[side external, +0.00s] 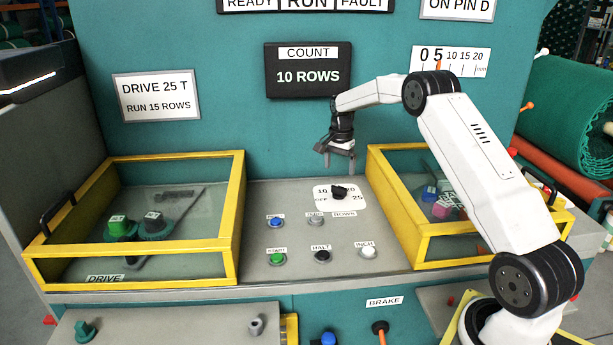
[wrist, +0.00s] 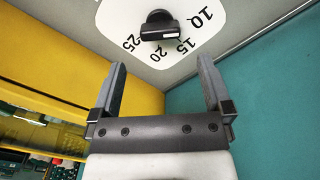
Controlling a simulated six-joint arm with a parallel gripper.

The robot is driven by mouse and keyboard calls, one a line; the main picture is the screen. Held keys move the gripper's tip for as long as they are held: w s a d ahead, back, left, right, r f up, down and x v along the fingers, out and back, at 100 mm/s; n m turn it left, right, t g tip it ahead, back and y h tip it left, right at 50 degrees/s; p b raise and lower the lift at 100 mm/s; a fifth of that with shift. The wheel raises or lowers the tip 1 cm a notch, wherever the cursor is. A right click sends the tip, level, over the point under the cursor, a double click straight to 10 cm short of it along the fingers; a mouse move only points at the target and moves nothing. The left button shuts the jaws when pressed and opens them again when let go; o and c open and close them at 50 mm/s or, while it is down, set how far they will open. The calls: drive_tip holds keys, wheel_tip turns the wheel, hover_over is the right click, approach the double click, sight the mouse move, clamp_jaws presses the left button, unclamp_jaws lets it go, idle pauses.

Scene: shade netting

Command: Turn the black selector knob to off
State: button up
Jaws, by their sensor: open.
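The black selector knob (side external: 339,192) sits on a white dial plate (side external: 354,204) on the grey panel, with 10, 20, 25 and OFF around it. In the wrist view the knob (wrist: 157,25) is at the top, beyond my fingertips, with 10, 15, 20 and 25 printed beside it. A white mark shows on its bar; I cannot tell exactly which label it points to. My gripper (side external: 339,163) hangs above the knob, fingers pointing down, apart from it. In the wrist view my gripper (wrist: 161,66) is open, with nothing between its fingers.
Yellow-framed clear covers stand left (side external: 240,200) and right (side external: 392,212) of the panel. Several push buttons, including blue (side external: 276,222), green (side external: 277,258), black (side external: 322,257) and white (side external: 368,253), lie in front of the knob. A teal wall (side external: 225,110) with signs rises behind.

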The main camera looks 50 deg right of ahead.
sight(339, 187)
drive_tip(key=shift+d, duration=0.25)
drive_tip(key=shift+f, duration=0.15)
drive_tip(key=shift+f, duration=3.8)
drive_tip(key=c, duration=1.1)
